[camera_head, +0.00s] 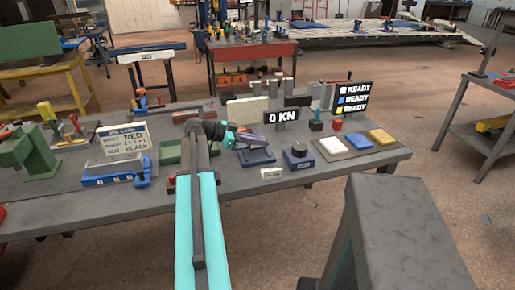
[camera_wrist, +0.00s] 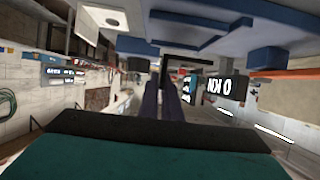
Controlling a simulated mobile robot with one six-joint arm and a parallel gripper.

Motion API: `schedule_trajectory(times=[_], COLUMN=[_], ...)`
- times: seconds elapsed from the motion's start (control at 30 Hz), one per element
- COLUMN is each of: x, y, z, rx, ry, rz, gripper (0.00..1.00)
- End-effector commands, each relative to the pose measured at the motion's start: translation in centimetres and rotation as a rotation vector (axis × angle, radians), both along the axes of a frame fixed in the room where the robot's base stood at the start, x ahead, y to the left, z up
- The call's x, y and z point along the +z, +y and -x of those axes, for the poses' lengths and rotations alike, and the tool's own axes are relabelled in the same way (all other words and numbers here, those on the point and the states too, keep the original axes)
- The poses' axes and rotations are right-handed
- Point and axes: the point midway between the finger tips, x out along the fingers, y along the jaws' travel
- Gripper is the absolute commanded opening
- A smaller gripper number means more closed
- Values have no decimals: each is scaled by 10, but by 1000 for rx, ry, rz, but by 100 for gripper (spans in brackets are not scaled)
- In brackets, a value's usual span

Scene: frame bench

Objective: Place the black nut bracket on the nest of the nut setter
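My gripper (camera_head: 250,141) is above the bench, over a blue base (camera_head: 256,157) in front of the 0 KN display (camera_head: 283,116). In the wrist view its two dark fingers (camera_wrist: 166,100) are close together, pointing away from the camera. A small black angled shape (camera_wrist: 192,58) shows by the fingertips; I cannot tell if it is the black nut bracket or if it is gripped. The blue base fills the top of the wrist view (camera_wrist: 225,30), which is upside down. I cannot make out the nest of the nut setter for certain; my arm hides part of the bench.
A job card (camera_head: 124,140) reading RED and NUT BLACK stands behind a blue fixture (camera_head: 113,172). A green tray (camera_head: 171,152) lies beside my arm.

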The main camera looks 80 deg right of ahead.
Motion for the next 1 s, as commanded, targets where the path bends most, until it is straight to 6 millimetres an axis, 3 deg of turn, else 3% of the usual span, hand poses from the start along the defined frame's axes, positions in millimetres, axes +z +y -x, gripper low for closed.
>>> schedule_trajectory(times=[0.33, 0.73, 1.0], x=[-2, -31, -35], y=[0, 0, 1], z=[0, -1, -1], rx=[0, 1, 2], ry=[1, 1, 1], rz=[0, 0, 0], gripper=[0, 0, 0])
